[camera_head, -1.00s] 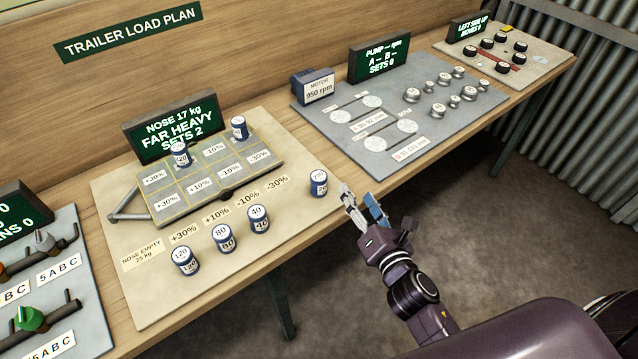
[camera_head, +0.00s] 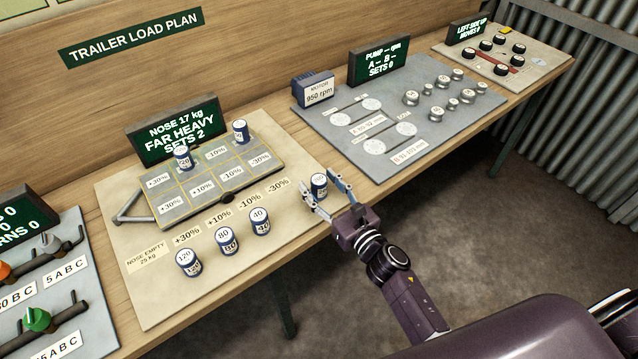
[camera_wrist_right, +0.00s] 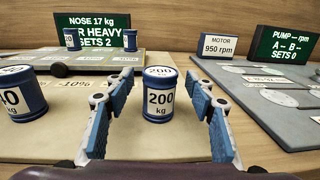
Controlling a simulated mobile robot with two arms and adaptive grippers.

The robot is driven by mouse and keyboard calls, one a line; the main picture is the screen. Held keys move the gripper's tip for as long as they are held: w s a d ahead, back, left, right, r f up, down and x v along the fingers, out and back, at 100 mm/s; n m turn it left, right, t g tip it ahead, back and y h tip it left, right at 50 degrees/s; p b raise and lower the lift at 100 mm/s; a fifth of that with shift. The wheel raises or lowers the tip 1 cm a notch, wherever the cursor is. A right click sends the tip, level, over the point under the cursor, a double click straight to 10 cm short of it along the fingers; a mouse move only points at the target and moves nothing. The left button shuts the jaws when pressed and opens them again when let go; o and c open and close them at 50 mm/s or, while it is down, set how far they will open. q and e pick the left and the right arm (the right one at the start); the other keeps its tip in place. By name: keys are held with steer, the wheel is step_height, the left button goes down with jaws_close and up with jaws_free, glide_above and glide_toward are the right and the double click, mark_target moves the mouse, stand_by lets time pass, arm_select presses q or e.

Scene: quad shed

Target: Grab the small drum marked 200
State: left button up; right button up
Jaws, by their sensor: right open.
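The small drum marked 200 (camera_wrist_right: 160,104) is blue with a white label and stands upright on the beige board. In the head view this drum (camera_head: 319,184) is at the board's right front corner, partly behind a finger. My right gripper (camera_head: 326,196) is open, with its fingers reaching to either side of the drum. In the right wrist view the right gripper's blue finger pads (camera_wrist_right: 163,125) flank the drum, with visible gaps on both sides. My left gripper is not in view.
Drums marked 120 (camera_head: 189,263), 80 (camera_head: 227,241) and 40 (camera_head: 260,221) stand along the board's front. Two more drums stand on the gridded trailer plate (camera_head: 175,205). The pump board (camera_head: 440,125) lies to the right. The bench's front edge runs under my right gripper.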

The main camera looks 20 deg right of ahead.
steer(key=shift+w+a, duration=0.15)
steer(key=shift+w, duration=0.3)
steer(key=c, duration=1.3)
